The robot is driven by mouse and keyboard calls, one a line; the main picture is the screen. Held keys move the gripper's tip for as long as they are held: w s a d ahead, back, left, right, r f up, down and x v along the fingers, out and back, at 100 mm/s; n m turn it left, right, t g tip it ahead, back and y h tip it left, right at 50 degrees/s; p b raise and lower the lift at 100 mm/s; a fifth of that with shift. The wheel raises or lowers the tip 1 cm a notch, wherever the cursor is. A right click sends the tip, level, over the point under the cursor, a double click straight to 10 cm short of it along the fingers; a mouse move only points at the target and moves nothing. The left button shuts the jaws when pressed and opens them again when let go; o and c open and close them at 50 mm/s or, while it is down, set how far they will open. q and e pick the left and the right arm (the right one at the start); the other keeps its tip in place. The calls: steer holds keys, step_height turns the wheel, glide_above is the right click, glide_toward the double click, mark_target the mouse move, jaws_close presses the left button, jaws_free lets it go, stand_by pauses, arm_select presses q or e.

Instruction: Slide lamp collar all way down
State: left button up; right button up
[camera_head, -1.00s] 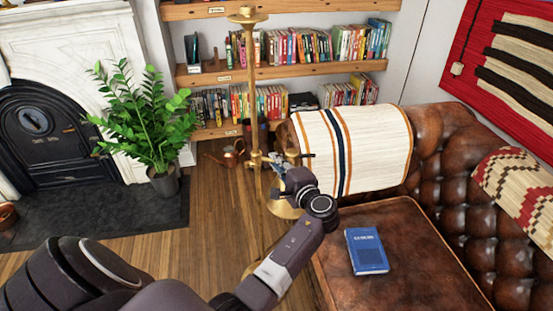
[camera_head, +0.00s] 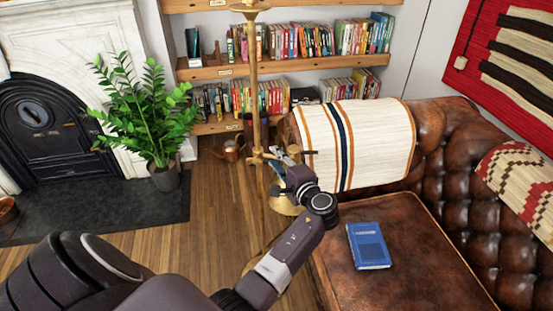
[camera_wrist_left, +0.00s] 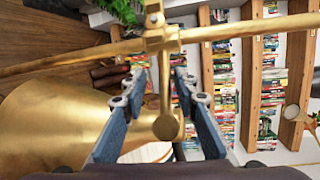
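The brass floor lamp's pole (camera_head: 253,90) stands upright before the bookshelves, with its round base (camera_head: 285,205) on the floor. The brass collar (camera_head: 257,155) sits on the lower part of the pole, above the base. In the left wrist view the collar (camera_wrist_left: 161,38) crosses the sideways-looking pole, and its round-ended knob (camera_wrist_left: 167,125) lies between my fingers. My left gripper (camera_head: 276,161) is at the collar's right side. In the wrist view its blue-grey fingers (camera_wrist_left: 160,77) are apart, with visible gaps beside the knob. My right gripper is not in view.
A leather sofa (camera_head: 450,180) with a striped throw (camera_head: 360,145) stands right of the lamp. A blue book (camera_head: 368,246) lies on its seat. A copper watering can (camera_head: 229,149) and a potted plant (camera_head: 148,120) are left of the lamp. The wooden floor between is clear.

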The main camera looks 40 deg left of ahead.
arm_select(q)
steer(key=v, duration=0.7)
steer(key=shift+d, duration=0.25)
